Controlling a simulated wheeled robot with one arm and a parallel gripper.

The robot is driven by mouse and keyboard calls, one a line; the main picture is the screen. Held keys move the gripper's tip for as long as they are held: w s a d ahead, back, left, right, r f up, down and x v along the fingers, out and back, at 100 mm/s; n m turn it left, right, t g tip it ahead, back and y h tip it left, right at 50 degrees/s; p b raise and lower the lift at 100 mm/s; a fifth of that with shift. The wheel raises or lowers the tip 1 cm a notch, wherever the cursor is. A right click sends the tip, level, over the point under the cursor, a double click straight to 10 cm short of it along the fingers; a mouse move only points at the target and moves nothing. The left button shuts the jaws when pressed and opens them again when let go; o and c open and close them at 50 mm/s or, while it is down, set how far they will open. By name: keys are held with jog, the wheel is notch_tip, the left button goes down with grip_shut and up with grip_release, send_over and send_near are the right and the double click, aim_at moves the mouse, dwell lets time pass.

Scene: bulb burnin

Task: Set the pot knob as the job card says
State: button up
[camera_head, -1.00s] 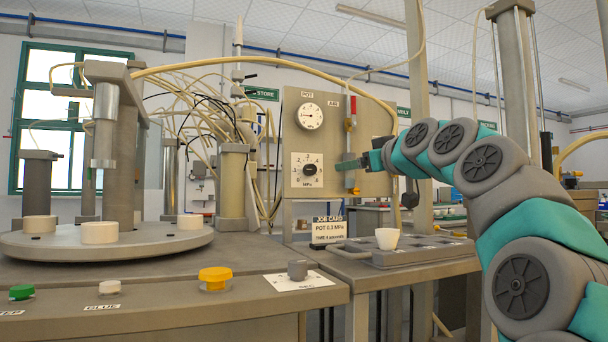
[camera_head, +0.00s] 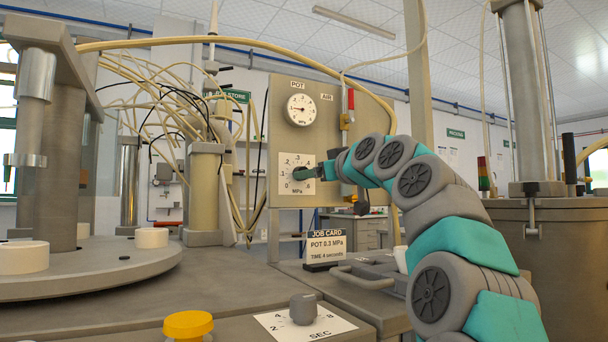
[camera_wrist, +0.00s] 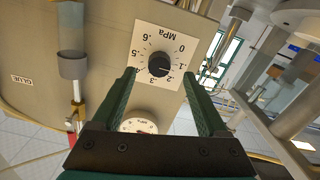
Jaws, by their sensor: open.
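The pot knob (camera_wrist: 158,65) is a round black knob on a white MPa scale plate marked 0 to .6, upside down in the wrist view. The same scale plate (camera_head: 286,163) shows in the head view on the beige panel, the knob hidden behind my gripper (camera_head: 305,174). My gripper (camera_wrist: 158,74) is open, with one green finger on each side of the knob and a visible gap to both. The knob's pointer is too small to read. The job card (camera_head: 325,246) reads "POT 0.3 MPa, TIME 4 seconds".
A POT gauge (camera_head: 300,110) sits above the scale plate, with an air valve with a red handle (camera_head: 349,100) to its right. A grey SEC knob (camera_head: 303,308) and a yellow button (camera_head: 188,325) are on the front bench. A round turntable (camera_head: 90,270) stands at left.

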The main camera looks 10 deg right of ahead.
jog(key=shift+p+x, duration=0.6)
jog(key=shift+x, duration=1.85)
grip_shut()
